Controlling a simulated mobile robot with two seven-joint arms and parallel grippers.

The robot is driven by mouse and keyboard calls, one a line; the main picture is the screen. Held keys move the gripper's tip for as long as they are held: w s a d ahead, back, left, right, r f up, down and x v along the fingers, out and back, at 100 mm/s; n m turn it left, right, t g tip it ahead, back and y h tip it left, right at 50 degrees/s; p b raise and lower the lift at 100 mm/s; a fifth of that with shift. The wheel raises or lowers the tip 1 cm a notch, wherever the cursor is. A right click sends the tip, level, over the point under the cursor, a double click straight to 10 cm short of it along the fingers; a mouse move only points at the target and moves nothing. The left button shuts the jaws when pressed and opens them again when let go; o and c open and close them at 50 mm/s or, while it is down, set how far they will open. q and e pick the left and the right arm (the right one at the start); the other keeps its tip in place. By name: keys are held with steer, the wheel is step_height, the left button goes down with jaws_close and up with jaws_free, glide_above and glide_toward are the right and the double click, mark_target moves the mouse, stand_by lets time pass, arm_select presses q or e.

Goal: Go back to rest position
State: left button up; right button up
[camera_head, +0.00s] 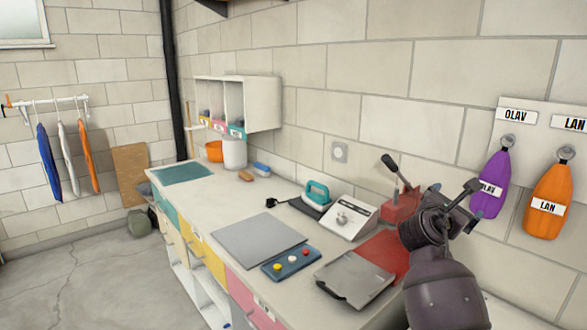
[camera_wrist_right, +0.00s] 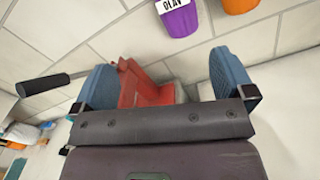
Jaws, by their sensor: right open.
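My right arm comes in at the lower right of the head view, with its dark gripper (camera_head: 440,212) raised in front of the red lever device (camera_head: 400,208) and the wall. In the right wrist view the two blue fingers of my right gripper (camera_wrist_right: 162,75) stand wide apart with nothing held between them. The red lever device (camera_wrist_right: 142,88) shows beyond and between the fingers, apart from them as far as I can tell. My left gripper is not in view.
The workbench (camera_head: 200,208) carries a grey mat (camera_head: 258,240), a button panel (camera_head: 291,263), a white device (camera_head: 347,218), a teal iron (camera_head: 317,193) and a grey flat device (camera_head: 354,278). Purple (camera_head: 490,185) and orange (camera_head: 549,200) tags hang on the wall. Open floor (camera_head: 90,275) lies left.

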steer(key=w+a+m+t+y, duration=0.2)
steer(key=a+m+t+y, duration=0.35)
steer(key=m, duration=0.35)
steer(key=s+a+f+m+y, duration=0.4)
steer(key=s+f+m+y, duration=0.15)
steer(key=f, duration=0.35)
steer(key=s+d+f+m+g+y, duration=0.1)
steer(key=s+f+m+g, duration=0.4)
steer(key=s+f, duration=2.4)
steer(key=s+m+y, duration=0.1)
steer(key=s+m, duration=0.1)
steer(key=s, duration=0.1)
steer(key=shift+s+g+y, duration=0.2)
steer(key=shift+g+y, duration=0.1)
steer(key=shift+g, duration=0.05)
